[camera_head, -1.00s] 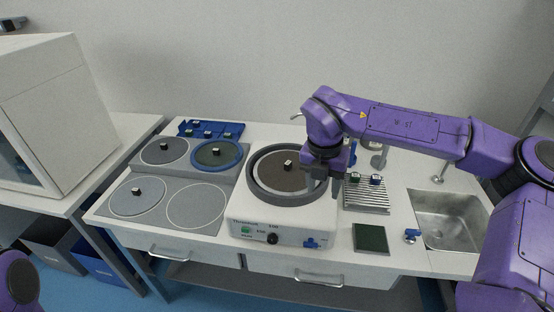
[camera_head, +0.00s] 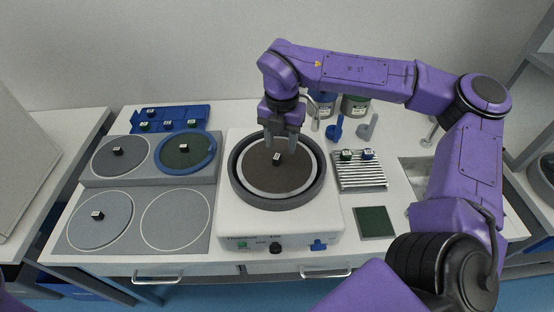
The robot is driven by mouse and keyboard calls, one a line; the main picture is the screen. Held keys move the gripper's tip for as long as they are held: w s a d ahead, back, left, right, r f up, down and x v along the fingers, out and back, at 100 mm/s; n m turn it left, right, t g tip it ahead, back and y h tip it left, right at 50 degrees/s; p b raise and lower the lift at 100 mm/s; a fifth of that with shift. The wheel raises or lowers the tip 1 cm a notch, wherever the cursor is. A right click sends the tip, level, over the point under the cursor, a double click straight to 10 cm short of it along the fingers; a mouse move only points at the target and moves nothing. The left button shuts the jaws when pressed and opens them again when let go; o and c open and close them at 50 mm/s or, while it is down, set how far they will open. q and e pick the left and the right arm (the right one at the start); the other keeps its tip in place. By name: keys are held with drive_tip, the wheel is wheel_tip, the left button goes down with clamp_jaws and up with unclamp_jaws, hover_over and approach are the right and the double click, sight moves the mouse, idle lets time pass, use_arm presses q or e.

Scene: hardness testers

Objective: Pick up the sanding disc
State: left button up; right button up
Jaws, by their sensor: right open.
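The sanding disc (camera_head: 262,175) is a dark brown round disc with a small black-and-white block (camera_head: 277,159) at its middle. It lies in the ring-shaped bowl of the white grinding machine (camera_head: 232,222) in the centre of the bench. My right gripper (camera_head: 280,147) points down over the far part of the disc. Its two fingers are apart, just behind the block in the picture, with nothing between them. I cannot tell how high the fingertips are above the block. My left gripper is not in view.
A grey holder (camera_head: 205,178) with several discs and an empty circle stands on the left. Behind it is a blue rack (camera_head: 190,113) with small blocks. On the right are a ribbed metal tray (camera_head: 362,182) with two blocks, a dark green pad (camera_head: 375,222), jars and a sink.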

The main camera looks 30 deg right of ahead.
sight(277, 156)
drive_tip(key=f, duration=0.1)
drive_tip(key=w+f+p, duration=0.1)
drive_tip(key=f, duration=0.3)
drive_tip(key=shift+w+a+p, duration=0.25)
drive_tip(key=shift+a+p, duration=0.05)
drive_tip(key=shift+p, duration=0.05)
drive_tip(key=shift+f, duration=0.3)
drive_tip(key=shift+s+d, duration=0.1)
drive_tip(key=shift+s, duration=0.15)
drive_tip(key=shift+w, duration=0.1)
clamp_jaws()
